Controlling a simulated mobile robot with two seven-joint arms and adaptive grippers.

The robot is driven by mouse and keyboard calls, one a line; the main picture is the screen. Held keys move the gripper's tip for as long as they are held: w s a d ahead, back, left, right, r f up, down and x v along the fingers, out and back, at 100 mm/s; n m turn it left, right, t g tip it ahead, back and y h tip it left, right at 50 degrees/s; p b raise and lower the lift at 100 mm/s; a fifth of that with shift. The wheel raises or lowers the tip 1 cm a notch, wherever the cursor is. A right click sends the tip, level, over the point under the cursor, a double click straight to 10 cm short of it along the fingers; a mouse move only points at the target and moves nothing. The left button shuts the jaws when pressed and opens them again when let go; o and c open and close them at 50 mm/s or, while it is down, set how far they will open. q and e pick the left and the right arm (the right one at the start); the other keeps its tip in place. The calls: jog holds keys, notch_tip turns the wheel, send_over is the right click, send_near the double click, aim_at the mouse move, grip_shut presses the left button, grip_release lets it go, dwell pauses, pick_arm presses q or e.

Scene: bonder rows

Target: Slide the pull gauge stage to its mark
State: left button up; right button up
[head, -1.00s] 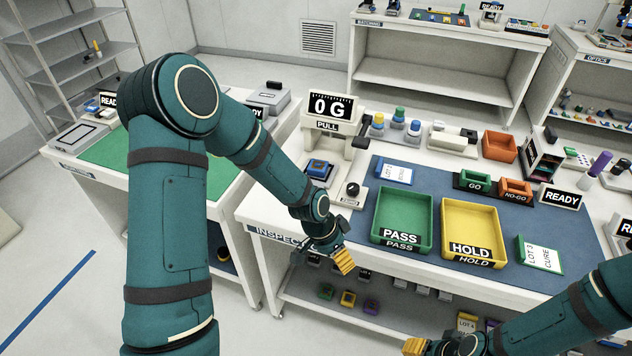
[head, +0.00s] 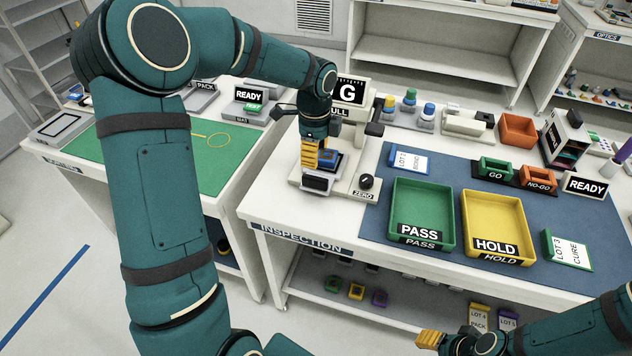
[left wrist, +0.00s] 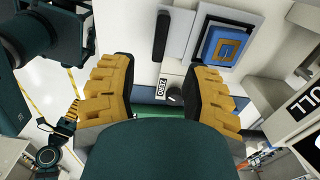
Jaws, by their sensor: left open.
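The pull gauge (head: 350,112) is a white stand with a display at the back left of the inspection bench. Its stage bears a blue square part with an orange centre (head: 327,160), which shows larger in the left wrist view (left wrist: 226,45). A black bar handle (left wrist: 161,36) lies beside the part in that view. My left gripper (head: 312,155) points down at the stage, its yellow fingers overlapping it in the head view. In the left wrist view the fingers (left wrist: 158,95) are wide apart with nothing between them. I cannot make out the mark. My right gripper (head: 430,340) is low at the right.
The ZERO knob (head: 366,182) stands just right of the stage. A green PASS tray (head: 452,215) and a yellow HOLD tray (head: 467,215) lie on the blue mat (head: 378,212). The bench's white front left corner (head: 262,207) is clear.

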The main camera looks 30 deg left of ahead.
aim_at(315, 177)
pick_arm(q)
notch_tip(315, 177, down, 10)
jog(key=shift+f+b, duration=0.1)
jog(key=shift+b, duration=0.9)
grip_shut()
